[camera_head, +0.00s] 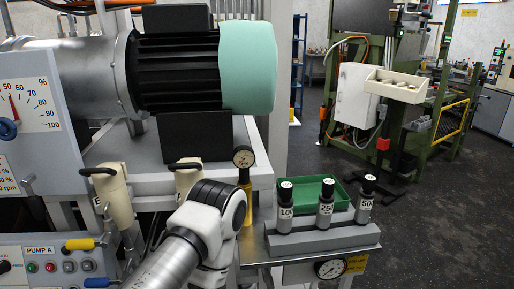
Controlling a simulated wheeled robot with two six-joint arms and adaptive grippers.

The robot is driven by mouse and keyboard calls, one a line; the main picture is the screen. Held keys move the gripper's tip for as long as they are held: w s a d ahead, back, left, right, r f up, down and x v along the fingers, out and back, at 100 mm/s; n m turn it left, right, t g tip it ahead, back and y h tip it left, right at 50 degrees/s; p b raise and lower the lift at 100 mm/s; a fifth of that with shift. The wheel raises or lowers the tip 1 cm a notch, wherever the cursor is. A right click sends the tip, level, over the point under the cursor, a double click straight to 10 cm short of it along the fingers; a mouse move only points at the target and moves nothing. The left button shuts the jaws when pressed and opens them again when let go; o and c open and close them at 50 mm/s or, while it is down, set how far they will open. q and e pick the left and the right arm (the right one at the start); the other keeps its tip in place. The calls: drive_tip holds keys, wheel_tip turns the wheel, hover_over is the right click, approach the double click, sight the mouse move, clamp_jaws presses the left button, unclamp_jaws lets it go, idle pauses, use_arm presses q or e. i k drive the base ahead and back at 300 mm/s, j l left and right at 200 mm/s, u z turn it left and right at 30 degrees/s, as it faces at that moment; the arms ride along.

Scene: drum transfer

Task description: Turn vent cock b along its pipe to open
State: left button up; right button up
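Two cream fittings with black lever handles stand below the motor, a left one (115,197) and a right one (187,177). One of my arms rises from the bottom, left of centre, and covers part of the area below the right cream fitting. Neither gripper shows.
Grey cylinders marked 100 (286,212), 250 (326,208) and 500 (366,205) sit on a grey block, with a green tray (312,190) behind.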

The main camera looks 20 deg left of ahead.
sight(75, 245)
drive_tip(key=k+j+z, duration=0.1)
drive_tip(key=j, duration=0.5)
drive_tip(key=k+j+z, duration=0.15)
drive_tip(key=k+j, duration=0.2)
drive_tip(key=j, duration=0.2)
drive_tip(key=k+j+z, duration=0.1)
drive_tip(key=k+j, duration=0.15)
drive_tip(key=j, duration=0.3)
drive_tip(key=k+j+z, duration=0.15)
drive_tip(key=k+j, duration=0.15)
drive_tip(key=j, duration=0.2)
drive_tip(key=k+j+z, duration=0.1)
drive_tip(key=k+j, duration=0.2)
drive_tip(key=j, duration=0.2)
drive_tip(key=k+j+z, duration=0.15)
drive_tip(key=k+j, duration=0.2)
drive_tip(key=j, duration=0.1)
